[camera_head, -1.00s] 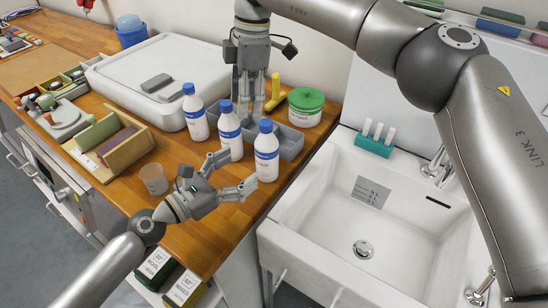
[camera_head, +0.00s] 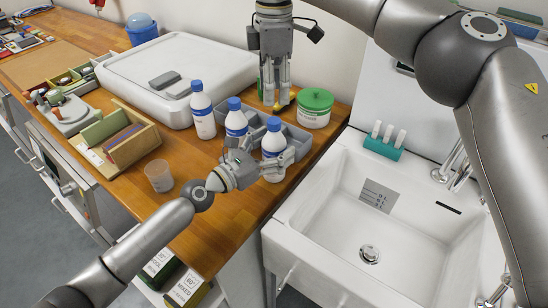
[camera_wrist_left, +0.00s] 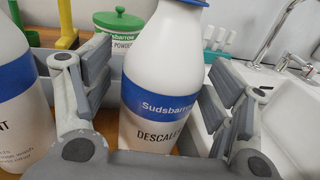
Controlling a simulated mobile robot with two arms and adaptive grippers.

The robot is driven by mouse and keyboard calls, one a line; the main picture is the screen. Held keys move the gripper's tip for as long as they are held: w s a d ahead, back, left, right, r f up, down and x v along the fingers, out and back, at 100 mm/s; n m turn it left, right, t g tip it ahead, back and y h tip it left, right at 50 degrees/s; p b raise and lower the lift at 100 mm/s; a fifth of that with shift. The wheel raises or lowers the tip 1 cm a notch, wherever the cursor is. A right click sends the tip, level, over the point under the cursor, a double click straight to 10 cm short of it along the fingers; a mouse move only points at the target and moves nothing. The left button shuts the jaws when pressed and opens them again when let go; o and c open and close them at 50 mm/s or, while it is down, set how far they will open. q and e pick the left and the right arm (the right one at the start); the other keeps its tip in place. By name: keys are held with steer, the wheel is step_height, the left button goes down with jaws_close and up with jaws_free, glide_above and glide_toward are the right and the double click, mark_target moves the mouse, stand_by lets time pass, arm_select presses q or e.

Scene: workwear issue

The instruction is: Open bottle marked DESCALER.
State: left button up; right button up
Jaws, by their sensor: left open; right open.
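The bottle marked DESCALER (camera_wrist_left: 160,85) is white with a blue band and stands upright between the fingers of my left gripper (camera_wrist_left: 158,98) in the left wrist view. In the head view it is the nearest of three bottles (camera_head: 274,134), with its blue cap on. My left gripper (camera_head: 266,152) is open around its body at the near side; a gap shows beside the right finger, and contact at the left is unclear. My right gripper (camera_head: 274,92) is open, pointing down behind the bottles, with nothing visible between its fingers.
Two similar blue-capped bottles, one left (camera_head: 202,112) and one middle (camera_head: 236,120), stand close by. A grey divided tray (camera_head: 295,142) and a green-lidded tub (camera_head: 314,110) are behind. The sink (camera_head: 335,235) lies to the right. A clear cup (camera_head: 159,176) stands at left.

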mark_target(274, 120)
arm_select(q)
steer(key=shift+w+d, duration=0.1)
steer(key=shift+d, duration=0.05)
steer(key=shift+c, duration=0.2)
steer(key=c, duration=1.7)
arm_select(e)
steer(key=n, duration=0.4)
steer(key=shift+f, duration=4)
